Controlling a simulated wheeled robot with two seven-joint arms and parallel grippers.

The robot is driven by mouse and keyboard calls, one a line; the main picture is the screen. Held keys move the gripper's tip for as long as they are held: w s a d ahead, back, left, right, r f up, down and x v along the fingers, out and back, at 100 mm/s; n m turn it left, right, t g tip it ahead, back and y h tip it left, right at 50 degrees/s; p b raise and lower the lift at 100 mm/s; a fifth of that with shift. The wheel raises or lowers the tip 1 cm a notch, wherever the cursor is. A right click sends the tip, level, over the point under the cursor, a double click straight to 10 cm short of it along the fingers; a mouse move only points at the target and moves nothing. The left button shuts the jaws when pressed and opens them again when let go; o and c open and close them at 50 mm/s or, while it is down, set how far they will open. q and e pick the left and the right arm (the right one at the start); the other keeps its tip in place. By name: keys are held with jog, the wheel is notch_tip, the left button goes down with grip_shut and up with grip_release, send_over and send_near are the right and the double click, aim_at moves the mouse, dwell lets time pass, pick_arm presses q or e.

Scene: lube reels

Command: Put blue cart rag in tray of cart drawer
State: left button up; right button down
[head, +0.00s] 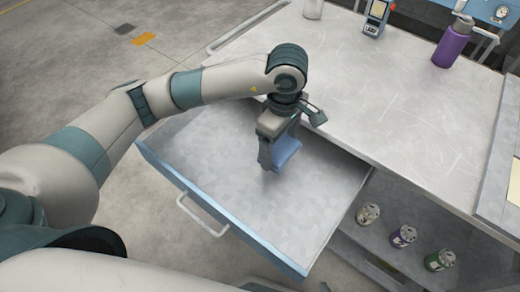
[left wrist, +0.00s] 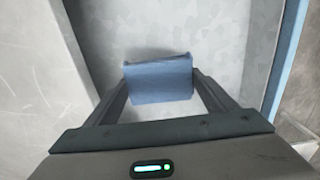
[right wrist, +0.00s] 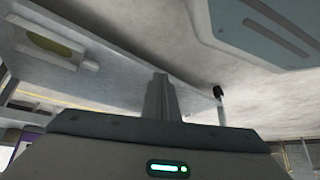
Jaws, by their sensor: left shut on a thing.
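The blue rag (head: 288,152) is folded and gripped between the fingers of my left gripper (head: 268,160). It also shows between both fingertips in the left wrist view (left wrist: 158,80). The cart drawer (head: 225,205) is pulled open, and my left gripper points down inside its outline. The drawer's grey tray floor (head: 315,195) is bare in view. I cannot tell whether the rag touches the floor. My right gripper (right wrist: 158,98) shows only in the right wrist view, with its fingers together and nothing between them.
The cart top (head: 400,100) lies behind the drawer, with a purple bottle (head: 453,46) and a small meter (head: 377,17) at its back. Several small cans stand on a lower shelf (head: 385,255) at the right. The drawer handle (head: 203,214) faces front left.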

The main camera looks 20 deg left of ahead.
pick_arm(q)
jog(key=a, duration=0.1)
jog(key=a+f, duration=0.1)
jog(key=a, duration=0.1)
jog(key=shift+w+a+f+p, duration=0.2)
jog(key=shift+w+f+p, duration=0.15)
jog(key=shift+f+p, duration=0.05)
jog(key=shift+w+a+f, duration=0.25)
jog(key=shift+a+f, duration=0.35)
jog(key=shift+a, duration=0.3)
jog(key=shift+a+f, duration=0.1)
jog(key=shift+a, duration=0.1)
jog(key=shift+f, duration=0.1)
pick_arm(e)
jog(key=shift+s+d+f, duration=0.1)
jog(key=shift+s+f, duration=0.05)
jog(key=shift+s, duration=0.75)
